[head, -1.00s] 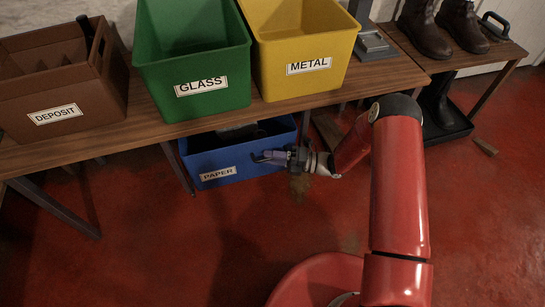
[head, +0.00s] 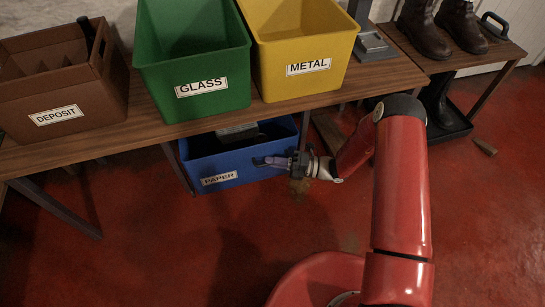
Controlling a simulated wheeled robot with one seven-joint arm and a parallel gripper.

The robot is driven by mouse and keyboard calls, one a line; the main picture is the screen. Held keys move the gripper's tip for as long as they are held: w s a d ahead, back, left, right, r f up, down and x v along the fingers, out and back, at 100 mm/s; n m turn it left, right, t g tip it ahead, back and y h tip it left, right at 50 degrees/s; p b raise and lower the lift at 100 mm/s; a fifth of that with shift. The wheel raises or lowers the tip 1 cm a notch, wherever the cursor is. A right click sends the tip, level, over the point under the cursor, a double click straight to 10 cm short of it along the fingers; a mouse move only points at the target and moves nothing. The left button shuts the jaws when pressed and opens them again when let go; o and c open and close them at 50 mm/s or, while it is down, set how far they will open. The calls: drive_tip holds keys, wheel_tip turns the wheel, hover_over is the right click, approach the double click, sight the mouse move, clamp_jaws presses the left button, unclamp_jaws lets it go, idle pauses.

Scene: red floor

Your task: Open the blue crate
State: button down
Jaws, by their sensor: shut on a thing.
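The blue crate (head: 243,175) with a PAPER label stands on the floor under the wooden bench, in the head view. Its front part sticks out past the bench's front edge, and its open top shows a grey item (head: 236,133) inside. The back of the crate is hidden under the bench.
On the wooden bench (head: 340,95) above stand a brown DEPOSIT box (head: 60,85), a green GLASS crate (head: 195,65) and a yellow METAL crate (head: 300,50). Boots (head: 425,30) stand on a rack at right. The red floor in front is clear.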

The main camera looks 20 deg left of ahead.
drive_tip(key=s+d+p, duration=0.1)
drive_tip(key=s+d, duration=0.4)
drive_tip(key=s, duration=0.3)
drive_tip(key=s+d+p, duration=0.2)
drive_tip(key=s+d, duration=0.3)
drive_tip(key=s, duration=0.4)
drive_tip(key=shift+d, duration=0.2)
drive_tip(key=c, duration=1.5)
unclamp_jaws()
drive_tip(key=shift+w, duration=0.1)
drive_tip(key=d, duration=0.5)
drive_tip(key=w+d, duration=0.1)
drive_tip(key=d, duration=0.1)
drive_tip(key=shift+w+d+f, duration=0.1)
drive_tip(key=shift+d+f, duration=0.2)
drive_tip(key=shift+d, duration=0.05)
